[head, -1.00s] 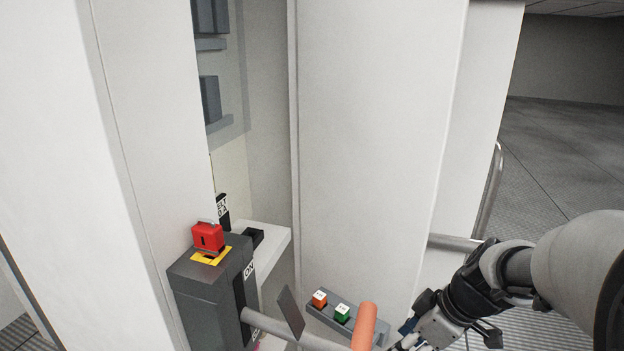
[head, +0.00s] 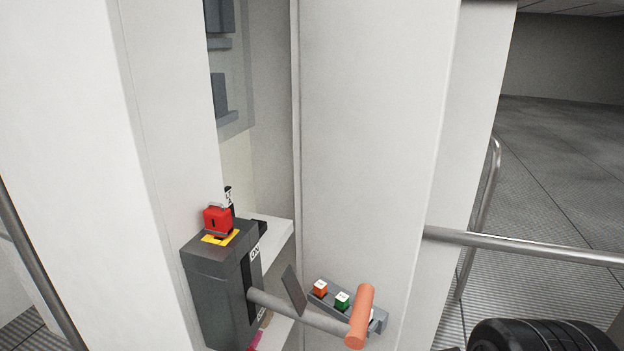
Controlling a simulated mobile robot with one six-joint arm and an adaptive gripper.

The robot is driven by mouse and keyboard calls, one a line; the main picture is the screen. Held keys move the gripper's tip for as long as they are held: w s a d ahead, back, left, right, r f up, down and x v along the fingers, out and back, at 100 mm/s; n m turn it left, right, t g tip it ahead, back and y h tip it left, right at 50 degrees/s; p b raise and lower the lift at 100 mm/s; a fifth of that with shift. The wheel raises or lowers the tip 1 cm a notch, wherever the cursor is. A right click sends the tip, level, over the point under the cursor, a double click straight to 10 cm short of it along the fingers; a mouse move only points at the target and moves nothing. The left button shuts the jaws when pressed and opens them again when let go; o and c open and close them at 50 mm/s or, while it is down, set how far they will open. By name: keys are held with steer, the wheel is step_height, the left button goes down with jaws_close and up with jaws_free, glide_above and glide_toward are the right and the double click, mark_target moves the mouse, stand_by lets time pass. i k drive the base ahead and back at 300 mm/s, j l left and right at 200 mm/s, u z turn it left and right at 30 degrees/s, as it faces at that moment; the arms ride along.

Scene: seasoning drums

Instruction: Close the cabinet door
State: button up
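The white cabinet stands open in the head view, with a tall gap between a left panel (head: 170,110) and a right panel (head: 375,130). The left panel appears to be the door, but its hinge is not visible. Dark components (head: 219,95) and a white shelf (head: 272,236) show inside the gap. A grey switch box (head: 218,290) with a red block on top sits at the left panel's edge. A grey lever with an orange grip (head: 361,318) reaches right from it. My gripper is not identifiable in the view.
A small box with orange and green buttons (head: 342,300) is on the right panel, behind the lever. A metal rail (head: 530,245) runs at the right, and another rail (head: 28,255) is at the far left. Open grey floor lies beyond the right rail.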

mark_target(376, 75)
steer(key=k+l+u, duration=0.1)
steer(key=l+u, duration=0.35)
steer(key=k+l+u, duration=0.15)
steer(key=u, duration=0.35)
steer(key=k+l+u, duration=0.2)
steer(key=l+u, duration=0.25)
